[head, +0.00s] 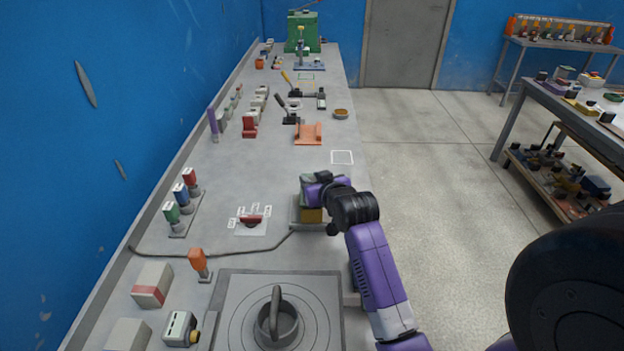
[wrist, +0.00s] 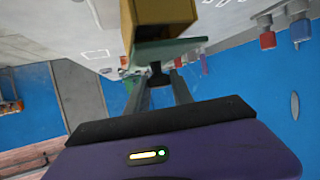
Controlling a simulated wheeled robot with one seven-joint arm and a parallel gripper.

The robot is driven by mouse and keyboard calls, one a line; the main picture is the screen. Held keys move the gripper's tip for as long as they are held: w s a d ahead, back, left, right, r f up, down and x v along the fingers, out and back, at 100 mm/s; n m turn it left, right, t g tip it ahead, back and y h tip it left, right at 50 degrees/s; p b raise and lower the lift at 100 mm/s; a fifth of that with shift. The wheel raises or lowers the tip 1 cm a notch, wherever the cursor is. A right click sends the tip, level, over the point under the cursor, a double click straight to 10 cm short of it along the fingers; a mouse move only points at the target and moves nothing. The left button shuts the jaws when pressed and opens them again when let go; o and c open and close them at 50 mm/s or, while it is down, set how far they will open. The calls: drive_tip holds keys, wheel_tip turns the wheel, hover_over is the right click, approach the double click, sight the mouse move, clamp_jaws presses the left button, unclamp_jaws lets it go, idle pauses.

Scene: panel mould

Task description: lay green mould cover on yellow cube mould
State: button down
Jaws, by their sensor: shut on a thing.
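The yellow cube mould (head: 312,216) stands on a grey base near the right edge of the bench. The green mould cover (head: 307,184) is at its top, partly hidden by my gripper (head: 320,180). In the wrist view, the fingers of my gripper (wrist: 158,76) are shut on a part of the green cover (wrist: 172,48). The cover's flat plate lies against or just above the face of the yellow mould (wrist: 158,18). I cannot tell whether they touch.
A small plate with a red part (head: 251,219) lies left of the mould. A grey round-topped fixture with a handle (head: 277,322) is in front. A cable (head: 215,254) runs across the bench. An orange bracket (head: 308,134) stands farther back. Bare bench lies between.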

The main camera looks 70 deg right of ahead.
drive_tip(key=shift+f, duration=0.35)
drive_tip(key=shift+f+b, duration=0.2)
drive_tip(key=shift+b, duration=0.1)
drive_tip(key=c, duration=1.1)
unclamp_jaws()
drive_tip(key=shift+r, duration=0.1)
